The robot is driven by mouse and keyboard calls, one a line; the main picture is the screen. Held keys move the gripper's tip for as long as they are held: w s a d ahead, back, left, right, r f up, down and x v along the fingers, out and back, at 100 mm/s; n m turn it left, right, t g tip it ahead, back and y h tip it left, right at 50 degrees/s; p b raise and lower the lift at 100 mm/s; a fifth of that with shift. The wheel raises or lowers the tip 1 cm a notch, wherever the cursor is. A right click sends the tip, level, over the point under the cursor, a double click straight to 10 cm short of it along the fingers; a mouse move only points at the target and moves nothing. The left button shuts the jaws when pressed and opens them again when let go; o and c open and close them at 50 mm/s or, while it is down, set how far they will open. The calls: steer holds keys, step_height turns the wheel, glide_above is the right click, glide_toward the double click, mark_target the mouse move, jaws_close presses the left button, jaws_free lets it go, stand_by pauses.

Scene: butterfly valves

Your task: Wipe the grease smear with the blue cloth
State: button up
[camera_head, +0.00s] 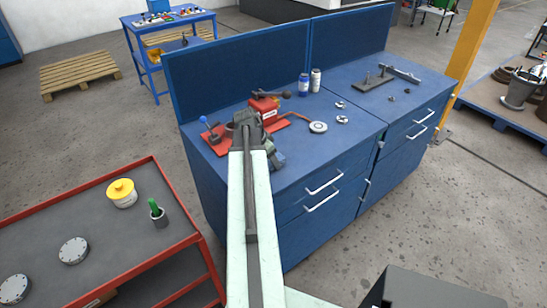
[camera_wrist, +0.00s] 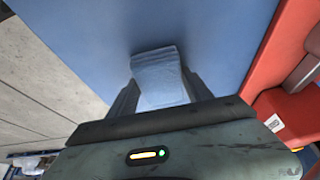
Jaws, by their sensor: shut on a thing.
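The blue cloth (camera_wrist: 158,76) shows in the wrist view as a pale blue folded piece between the two dark fingers of my gripper (camera_wrist: 162,94). The fingers are shut on it. Its far edge is over the blue bench top (camera_wrist: 150,25); I cannot tell if it touches. In the head view my gripper (camera_head: 274,156) is a dark shape at the left front part of the blue bench (camera_head: 330,150), beside the red machine. The cloth cannot be made out there. I see no grease smear in either view; my arm and gripper cover part of the bench top.
A red machine (camera_head: 264,108) stands close behind my wrist, with a red base plate and a blue-knobbed lever (camera_head: 207,124) left of it. A round metal disc (camera_head: 318,127), small rings and two bottles (camera_head: 304,84) stand to the right. A red-framed cart (camera_head: 100,225) is at left.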

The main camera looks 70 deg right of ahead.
steer(key=shift+w+a, duration=0.55)
steer(key=shift+a, duration=0.3)
steer(key=shift+w+a, duration=0.5)
steer(key=shift+a, duration=0.35)
step_height(320, 180, up, 6)
steer(key=p, duration=0.6)
steer(key=shift+r, duration=0.1)
step_height(320, 180, up, 3)
steer(key=p, duration=0.3)
